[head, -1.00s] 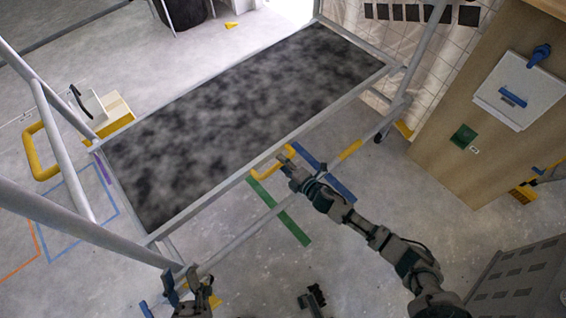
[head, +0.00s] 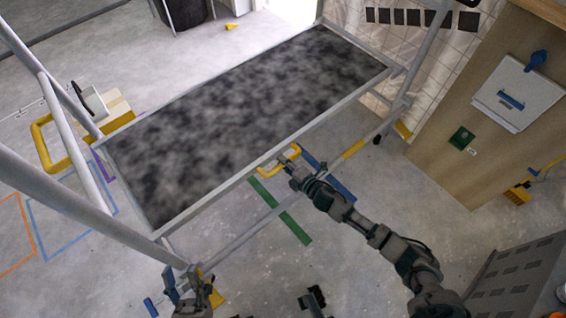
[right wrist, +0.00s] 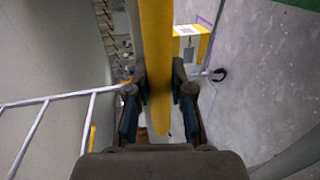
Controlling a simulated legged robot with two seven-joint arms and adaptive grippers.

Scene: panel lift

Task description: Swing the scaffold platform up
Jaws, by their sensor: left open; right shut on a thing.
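The scaffold platform (head: 240,115), a dark mottled panel in a grey metal frame, sits between the scaffold's tubes in the head view. A yellow handle (head: 268,173) is at its near long edge. My right gripper (head: 292,163) is shut on this handle. In the right wrist view the yellow bar (right wrist: 156,60) runs between the fingers of my right gripper (right wrist: 159,100). My left gripper (head: 187,284) is open and empty, low at the left near the foot of a scaffold post (head: 105,220). The underside of the platform is hidden.
A wooden cabinet (head: 450,110) with a white panel stands at the right. A grey vented box (head: 520,280) is at the lower right. A yellow tubular frame (head: 45,145) stands at the left. Green tape (head: 280,212) and blue tape mark the open floor.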

